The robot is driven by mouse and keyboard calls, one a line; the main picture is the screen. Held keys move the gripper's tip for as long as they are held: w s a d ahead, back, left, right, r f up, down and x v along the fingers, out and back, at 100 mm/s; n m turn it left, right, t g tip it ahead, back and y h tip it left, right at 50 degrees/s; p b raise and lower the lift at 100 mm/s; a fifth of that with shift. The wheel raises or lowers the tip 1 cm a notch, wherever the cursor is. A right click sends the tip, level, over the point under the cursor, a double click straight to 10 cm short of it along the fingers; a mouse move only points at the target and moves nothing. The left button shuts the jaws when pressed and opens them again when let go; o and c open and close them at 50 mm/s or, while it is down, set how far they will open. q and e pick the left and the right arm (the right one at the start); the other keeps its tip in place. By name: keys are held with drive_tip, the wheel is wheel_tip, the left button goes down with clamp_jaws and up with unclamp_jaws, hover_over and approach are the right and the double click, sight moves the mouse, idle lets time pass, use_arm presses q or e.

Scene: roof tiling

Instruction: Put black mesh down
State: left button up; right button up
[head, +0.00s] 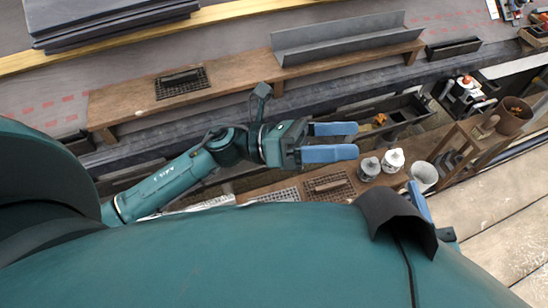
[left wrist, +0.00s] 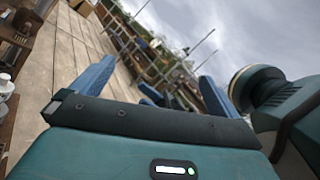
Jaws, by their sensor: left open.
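A black mesh (head: 196,78) lies flat on the left part of the upper wooden plank, with a dark bar on it. A similar dark mesh piece (head: 342,190) lies on the lower plank, beside a pale grid (head: 283,195). My left gripper (head: 356,141) is open and empty, between the two planks and to the right of the upper black mesh. In the left wrist view, its blue fingers (left wrist: 154,88) are spread with nothing gripped. A blue finger, seemingly of my right gripper (head: 422,202), shows behind a dark curved piece (head: 395,212); the rest is hidden.
A grey metal channel (head: 345,37) occupies the right of the upper plank (head: 240,71). Dark slabs (head: 105,20) are stacked at top left.

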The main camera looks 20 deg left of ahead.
use_arm(q)
drive_tip(key=s+a+f+m+t+y, duration=0.2)
drive_tip(key=m+t+y, duration=0.4)
drive_tip(key=m, duration=1.1)
drive_tip(key=s+a+f+m+t+y, duration=0.1)
drive_tip(key=a+f+m+t+y, duration=0.3)
drive_tip(key=m, duration=1.3)
drive_tip(key=a+t+y, duration=0.2)
drive_tip(key=a+y, duration=0.1)
drive_tip(key=shift+s, duration=0.4)
drive_tip(key=shift+s, duration=0.1)
